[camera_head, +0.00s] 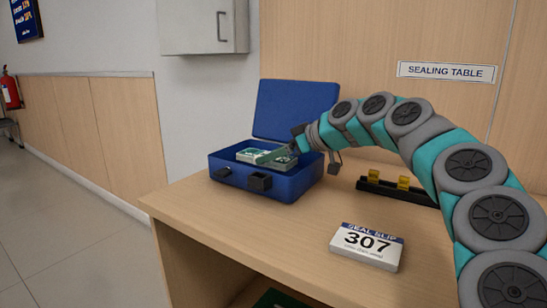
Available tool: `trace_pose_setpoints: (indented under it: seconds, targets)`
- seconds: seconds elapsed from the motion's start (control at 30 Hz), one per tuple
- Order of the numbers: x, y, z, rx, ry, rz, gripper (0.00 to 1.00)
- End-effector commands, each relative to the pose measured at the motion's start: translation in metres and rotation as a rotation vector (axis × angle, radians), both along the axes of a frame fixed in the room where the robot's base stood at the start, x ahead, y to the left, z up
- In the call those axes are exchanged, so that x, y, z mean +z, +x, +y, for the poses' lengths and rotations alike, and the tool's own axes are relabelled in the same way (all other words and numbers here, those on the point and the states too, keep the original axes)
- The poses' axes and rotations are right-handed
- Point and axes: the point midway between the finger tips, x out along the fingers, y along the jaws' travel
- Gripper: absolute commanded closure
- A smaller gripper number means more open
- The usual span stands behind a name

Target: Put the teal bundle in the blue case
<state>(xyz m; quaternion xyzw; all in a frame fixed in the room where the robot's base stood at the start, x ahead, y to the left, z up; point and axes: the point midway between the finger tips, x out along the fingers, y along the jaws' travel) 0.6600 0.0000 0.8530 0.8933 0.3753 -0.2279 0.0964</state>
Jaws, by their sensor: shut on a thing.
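The blue case (265,186) stands on the table with its lid (295,108) raised at the back. A teal bundle (277,159) with pale edges is in the right part of the case opening. My gripper (290,149) reaches into the case from the right and is shut on this bundle. The fingertips are small and partly hidden. Another green and white bundle (249,155) lies beside it to the left, inside the case. The case floor is hidden, so I cannot tell whether the held bundle touches it.
A white slip block marked 307 (366,246) lies at the front of the wooden table (215,220). A black holder with yellow pieces (396,190) stands behind, under my arm. The table left of the slip block is clear. A wall panel rises behind.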

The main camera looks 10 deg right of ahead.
Motion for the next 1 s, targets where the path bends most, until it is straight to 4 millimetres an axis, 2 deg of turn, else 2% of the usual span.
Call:
trace_pose_setpoints:
  seconds: [0.1,0.87,0.9,1.0]
  targets:
    - [-0.006,-0.001,0.001,0.002,-0.001,-0.001,0.85]
    - [-0.018,0.0,0.001,0.001,-0.001,-0.002,0.85]
    - [-0.018,0.0,0.001,0.001,-0.001,-0.001,0.23]
    - [-0.018,0.0,0.001,0.001,-0.001,-0.001,0.11]
